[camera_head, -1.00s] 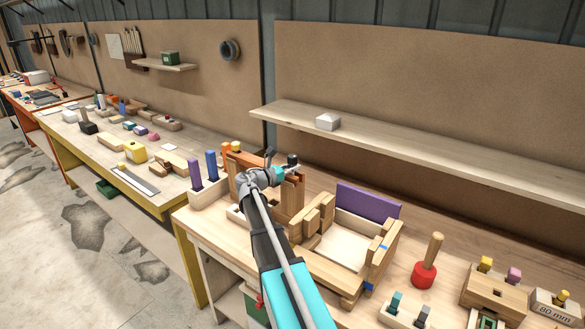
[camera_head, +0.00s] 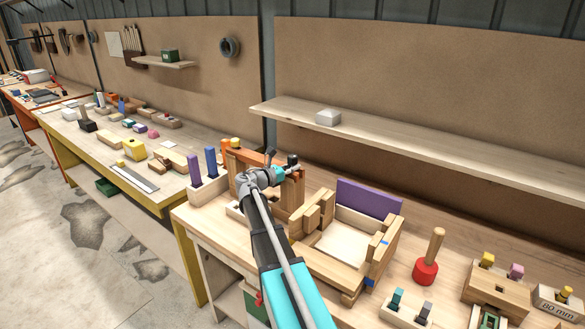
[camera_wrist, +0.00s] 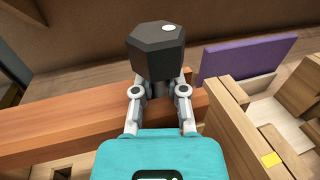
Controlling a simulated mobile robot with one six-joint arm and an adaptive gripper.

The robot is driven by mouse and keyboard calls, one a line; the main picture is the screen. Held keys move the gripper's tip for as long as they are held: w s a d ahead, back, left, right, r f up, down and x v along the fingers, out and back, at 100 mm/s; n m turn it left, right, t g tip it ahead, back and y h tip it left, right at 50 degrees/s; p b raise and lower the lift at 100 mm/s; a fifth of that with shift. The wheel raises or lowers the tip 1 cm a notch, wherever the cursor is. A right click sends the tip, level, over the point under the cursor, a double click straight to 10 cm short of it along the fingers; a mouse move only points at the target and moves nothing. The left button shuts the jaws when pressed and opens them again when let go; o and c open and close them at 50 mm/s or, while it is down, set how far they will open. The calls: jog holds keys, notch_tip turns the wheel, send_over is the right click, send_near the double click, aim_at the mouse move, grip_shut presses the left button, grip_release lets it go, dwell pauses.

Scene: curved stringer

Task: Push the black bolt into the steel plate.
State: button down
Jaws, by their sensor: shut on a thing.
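The black bolt shows in the wrist view as a large black hexagonal head (camera_wrist: 156,50) with a small white spot on top. My gripper (camera_wrist: 158,88) is shut on it, with both fingers at the underside of the head. In the head view the bolt is a small dark piece (camera_head: 292,159) at the end of my gripper (camera_head: 296,168), above the reddish-brown wooden frame. The bolt's shank is hidden behind the fingers and my gripper body. I cannot make out the steel plate in either view.
A reddish-brown beam (camera_wrist: 50,130) runs behind and below my fingers. To the right stand a wooden box assembly (camera_head: 345,250) and a purple board (camera_head: 368,198). Purple and blue pegs (camera_head: 211,162) stand to the left. A red-based wooden peg (camera_head: 425,270) stands farther right.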

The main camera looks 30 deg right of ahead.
jog(key=c, duration=0.6)
grip_release()
jog(key=s+a, duration=0.1)
jog(key=a, duration=1.1)
dwell(0.6)
jog(key=s+a+f+m+g+y, duration=0.1)
jog(key=s+a+f+m+y, duration=0.8)
jog(key=f, duration=0.4)
jog(key=s+a+f+m+y, duration=0.2)
jog(key=s+a+m+y, duration=0.2)
jog(key=a, duration=0.3)
jog(key=s+a+f+m+y, duration=0.3)
jog(key=s+a+m+y, duration=0.2)
jog(key=s+a+m, duration=0.1)
jog(key=shift+s+a+g+p, duration=0.3)
jog(key=shift+s+a+p, duration=0.15)
jog(key=shift+a, duration=0.7)
